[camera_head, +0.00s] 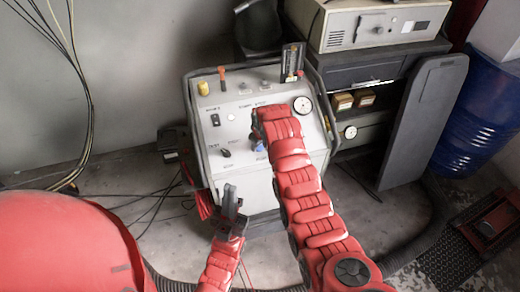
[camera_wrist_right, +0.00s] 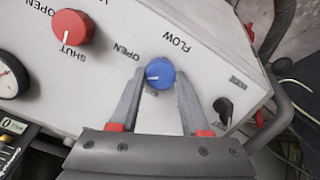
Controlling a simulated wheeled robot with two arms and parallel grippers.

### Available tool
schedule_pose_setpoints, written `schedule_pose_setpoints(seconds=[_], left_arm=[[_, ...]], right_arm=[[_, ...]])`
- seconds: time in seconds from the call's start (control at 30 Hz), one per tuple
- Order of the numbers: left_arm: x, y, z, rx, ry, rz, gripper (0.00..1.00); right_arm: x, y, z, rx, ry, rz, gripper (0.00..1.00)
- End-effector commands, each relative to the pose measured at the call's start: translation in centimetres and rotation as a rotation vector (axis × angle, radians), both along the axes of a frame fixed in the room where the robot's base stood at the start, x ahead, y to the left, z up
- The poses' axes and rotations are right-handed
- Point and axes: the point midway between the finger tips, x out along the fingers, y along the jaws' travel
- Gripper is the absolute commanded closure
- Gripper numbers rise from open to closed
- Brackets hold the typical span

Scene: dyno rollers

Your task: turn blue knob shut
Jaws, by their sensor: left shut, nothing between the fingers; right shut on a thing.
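The blue knob (camera_wrist_right: 160,73) is on the sloped white panel of the machine (camera_head: 240,105). In the right wrist view, a white pointer line on it points left and slightly down; an OPEN label lies at its upper left. My right gripper (camera_wrist_right: 160,82) has one finger on each side of the knob and is shut on it. In the head view the knob (camera_head: 259,146) is mostly hidden behind my right arm. My left gripper (camera_head: 230,199) is shut and empty, in front of the machine's lower front, apart from the knob.
A red knob (camera_wrist_right: 72,27) labelled SHUT and OPEN and a black switch (camera_wrist_right: 222,106) flank the blue knob. A round gauge (camera_head: 302,105) is at the panel's right. A metal tube frame surrounds the machine. A blue barrel (camera_head: 480,110) stands right; cables hang left.

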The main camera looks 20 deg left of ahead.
Motion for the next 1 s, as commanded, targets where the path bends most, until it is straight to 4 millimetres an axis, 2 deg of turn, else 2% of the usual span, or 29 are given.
schedule_pose_setpoints(seconds=[0.03, 0.1, 0.4, 1.0], left_arm=[[0.0, 0.0, -1.0, 0.0, 0.0, 0.0, 1.0], [0.0, 0.0, -1.6, 0.0, 0.0, 0.0, 1.0], [0.0, 0.0, -3.5, 0.0, 0.0, 0.0, 1.0], [0.0, 0.0, -4.6, 0.0, 0.0, 0.0, 1.0]], right_arm=[[0.0, 0.0, -0.6, -0.017, -0.011, 0.036, 1.0], [0.0, 0.0, -0.5, -0.042, -0.03, 0.095, 1.0], [-0.2, 0.1, -0.5, -0.157, -0.102, 0.345, 1.0], [-0.5, 0.2, -0.3, -0.34, -0.225, 0.75, 1.0]])
